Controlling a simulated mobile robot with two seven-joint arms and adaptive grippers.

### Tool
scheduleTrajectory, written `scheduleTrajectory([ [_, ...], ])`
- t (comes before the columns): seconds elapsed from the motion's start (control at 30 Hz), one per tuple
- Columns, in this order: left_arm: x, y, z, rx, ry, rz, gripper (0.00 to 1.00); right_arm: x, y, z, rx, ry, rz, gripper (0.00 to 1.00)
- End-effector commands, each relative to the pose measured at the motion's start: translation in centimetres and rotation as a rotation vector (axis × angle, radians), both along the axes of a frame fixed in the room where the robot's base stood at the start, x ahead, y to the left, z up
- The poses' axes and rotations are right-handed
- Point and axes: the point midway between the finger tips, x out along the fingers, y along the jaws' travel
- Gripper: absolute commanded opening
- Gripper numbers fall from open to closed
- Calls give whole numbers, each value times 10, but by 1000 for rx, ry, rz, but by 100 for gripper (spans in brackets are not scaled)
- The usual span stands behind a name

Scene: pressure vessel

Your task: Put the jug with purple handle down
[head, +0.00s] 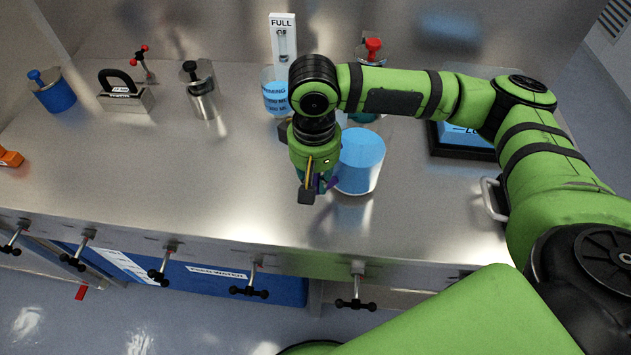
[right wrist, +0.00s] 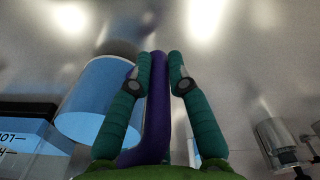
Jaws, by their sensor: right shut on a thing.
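The jug (head: 360,162) is a clear cylinder with blue contents, on the steel worktop's right half in the head view. In the right wrist view the jug (right wrist: 100,105) is left of the fingers. Its purple handle (right wrist: 155,110) runs between the two teal fingers. My right gripper (head: 314,188) is shut on this handle, at the jug's left side in the head view. It also shows in the right wrist view (right wrist: 160,70). The jug looks close to upright; I cannot tell whether its base touches the worktop. My left gripper is not in view.
Behind my arm stand a blue-filled container (head: 273,92), a "FULL" gauge (head: 283,40) and a red-knobbed item (head: 373,48). A dark-framed blue panel (head: 465,138) is to the right. A steel canister (head: 199,92) and a handled weight (head: 126,97) stand back left. The front-left worktop (head: 150,170) is clear.

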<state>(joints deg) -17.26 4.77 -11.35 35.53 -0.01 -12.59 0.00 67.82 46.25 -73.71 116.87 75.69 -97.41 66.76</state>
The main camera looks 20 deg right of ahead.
Motion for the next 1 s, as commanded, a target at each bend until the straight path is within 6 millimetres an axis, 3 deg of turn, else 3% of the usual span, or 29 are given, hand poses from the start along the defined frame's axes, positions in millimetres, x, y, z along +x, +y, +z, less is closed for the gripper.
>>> scheduleTrajectory([
  [0.17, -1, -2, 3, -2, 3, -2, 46, 0, 0, -18, 0, -1, -1, 0],
  [0.5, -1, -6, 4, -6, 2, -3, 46, 0, 0, -21, 0, 1, -1, 0],
  [0.53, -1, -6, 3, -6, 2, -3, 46, 0, 0, -21, 0, 0, -1, 31],
  [0.57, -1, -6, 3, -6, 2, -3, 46, 0, 0, -21, 0, 0, -1, 42],
  [1.0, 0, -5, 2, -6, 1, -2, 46, 1, 0, -13, 1, -4, -1, 42],
])
